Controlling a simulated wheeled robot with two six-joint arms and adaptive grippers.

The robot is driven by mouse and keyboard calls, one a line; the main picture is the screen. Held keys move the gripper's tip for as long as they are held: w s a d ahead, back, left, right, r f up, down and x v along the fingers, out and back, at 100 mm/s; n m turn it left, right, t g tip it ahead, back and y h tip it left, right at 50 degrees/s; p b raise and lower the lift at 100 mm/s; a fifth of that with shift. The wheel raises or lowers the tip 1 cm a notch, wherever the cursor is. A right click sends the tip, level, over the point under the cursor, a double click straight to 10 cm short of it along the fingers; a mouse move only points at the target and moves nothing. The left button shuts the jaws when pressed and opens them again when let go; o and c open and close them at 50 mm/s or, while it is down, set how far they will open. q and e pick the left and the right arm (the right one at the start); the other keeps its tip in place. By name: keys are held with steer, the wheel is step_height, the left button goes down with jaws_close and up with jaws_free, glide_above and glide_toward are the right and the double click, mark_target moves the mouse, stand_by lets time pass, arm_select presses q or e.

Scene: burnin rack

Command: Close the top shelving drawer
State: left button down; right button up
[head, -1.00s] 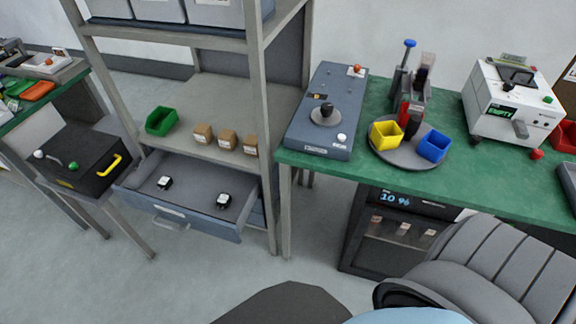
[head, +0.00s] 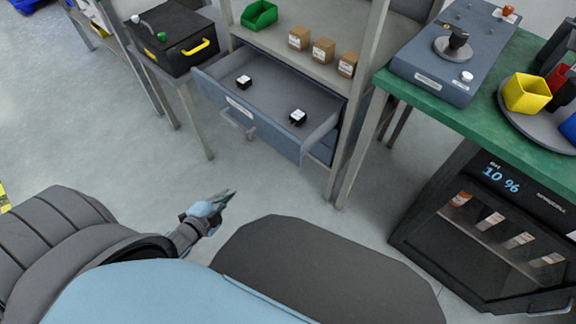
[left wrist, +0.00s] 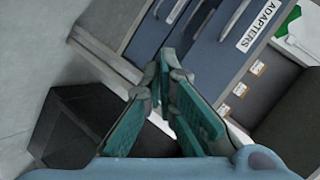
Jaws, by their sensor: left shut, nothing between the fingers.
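The top drawer (head: 275,133) of the grey shelving unit is pulled out, with its blue-grey front facing me. Its bar handle (head: 237,123) is on the front below a white label. Two small black-and-white parts (head: 297,118) lie inside. My left gripper (head: 228,196) is shut and empty, in front of and below the drawer, apart from it. In the left wrist view the closed fingers (left wrist: 166,62) point toward blue drawer fronts (left wrist: 213,58) with bar handles and an "ADAPTERS" label (left wrist: 258,26). My right gripper is not in view.
A black case (head: 175,48) with a yellow handle stands on a small table left of the drawer. A green bin (head: 259,15) and small cardboard boxes (head: 323,51) sit on the shelf above. A green-topped bench (head: 430,95) stands right. The floor before the drawer is clear.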

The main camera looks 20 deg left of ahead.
arm_select(q)
steer(key=w+d+r+m+t+h+b, duration=0.2)
steer(key=w+m+b, duration=0.1)
steer(key=w+m, duration=0.1)
steer(key=m+t+h+b, duration=0.2)
steer(key=m+h, duration=0.1)
steer(key=m, duration=0.2)
glide_toward(289, 138)
steer(key=x, duration=0.6)
steer(key=shift+f, duration=0.15)
steer(key=shift+w+d, duration=0.15)
steer(key=shift+w, duration=0.3)
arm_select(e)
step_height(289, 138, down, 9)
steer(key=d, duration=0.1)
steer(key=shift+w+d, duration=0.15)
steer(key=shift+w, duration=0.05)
arm_select(q)
steer(key=shift+w+b, duration=0.1)
steer(key=shift+b, duration=0.2)
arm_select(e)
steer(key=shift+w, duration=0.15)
